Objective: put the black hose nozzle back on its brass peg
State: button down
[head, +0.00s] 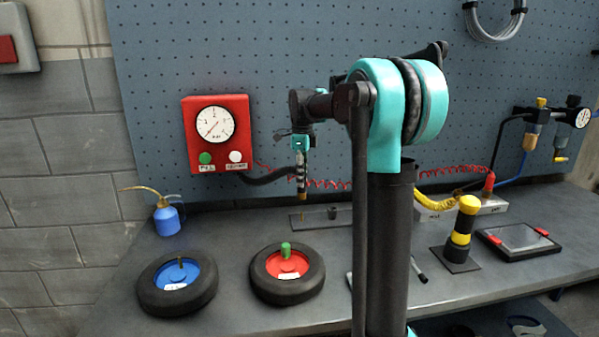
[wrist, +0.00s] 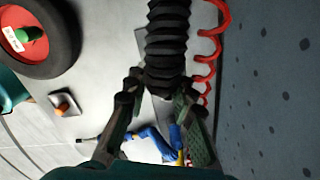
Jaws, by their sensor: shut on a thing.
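In the head view my gripper (head: 301,172) points down above the bench, in front of the pegboard. It is shut on the black nozzle, whose brass-coloured tip (head: 303,196) hangs below the fingers. In the wrist view a thick black ribbed piece (wrist: 167,45) runs from the top to between the fingertips of my gripper (wrist: 158,90). The black hose (head: 265,179) leads from the red gauge box to the gripper. A flat plate (head: 345,221) lies below the nozzle. A small brass-coloured stub, apparently the peg (head: 302,216), stands on its left, apart from the tip.
The red gauge box (head: 217,134) hangs at left. A red-hub wheel (head: 262,289) and blue-hub wheel (head: 152,296) lie in front. A red coiled hose (head: 330,184) runs behind, also in the wrist view (wrist: 208,48). A yellow-black cylinder (head: 463,224) stands right. My arm hides some bench.

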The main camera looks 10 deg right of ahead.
aim_at(302, 197)
jog(key=shift+w+f, duration=0.1)
jog(key=shift+f, duration=2.4)
jog(key=shift+f, duration=1.5)
jog(key=c, duration=1.2)
grip_release()
jog(key=shift+r, duration=0.1)
